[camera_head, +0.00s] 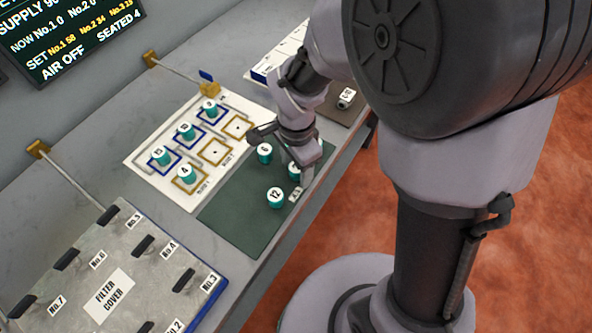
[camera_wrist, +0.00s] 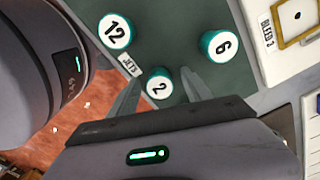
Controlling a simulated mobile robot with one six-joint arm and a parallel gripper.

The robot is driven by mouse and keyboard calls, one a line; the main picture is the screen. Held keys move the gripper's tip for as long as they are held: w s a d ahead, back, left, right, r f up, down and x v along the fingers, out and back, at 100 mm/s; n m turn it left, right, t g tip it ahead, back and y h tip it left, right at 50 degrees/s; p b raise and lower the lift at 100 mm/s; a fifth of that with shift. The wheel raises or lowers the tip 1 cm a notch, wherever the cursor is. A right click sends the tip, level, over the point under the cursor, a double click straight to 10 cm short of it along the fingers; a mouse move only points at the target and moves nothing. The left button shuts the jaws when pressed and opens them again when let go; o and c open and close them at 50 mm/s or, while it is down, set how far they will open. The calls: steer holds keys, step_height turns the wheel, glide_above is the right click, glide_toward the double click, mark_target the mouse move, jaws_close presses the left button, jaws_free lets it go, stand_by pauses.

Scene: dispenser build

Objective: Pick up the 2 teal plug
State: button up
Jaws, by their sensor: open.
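The teal plug marked 2 (camera_wrist: 158,88) stands on a dark green mat (camera_wrist: 180,28), its white numbered top facing up in the wrist view. My gripper (camera_wrist: 158,76) is open, with one finger on each side of this plug; I cannot tell whether either finger touches it. In the head view the same plug (camera_head: 293,172) is partly hidden by my gripper (camera_head: 281,158). A teal plug marked 12 (camera_wrist: 115,31) and one marked 6 (camera_wrist: 220,46) stand nearby on the mat, left and right of the fingers in the wrist view.
A white board (camera_head: 139,168) beside the mat holds several teal plugs in blue and gold outlined places. A small JETS label (camera_wrist: 130,65) lies near plug 2. A filter cover (camera_head: 68,260) lies at the lower left. Another plug (camera_head: 346,98) stands beyond my arm.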

steer(key=shift+r, duration=0.15)
jaws_close()
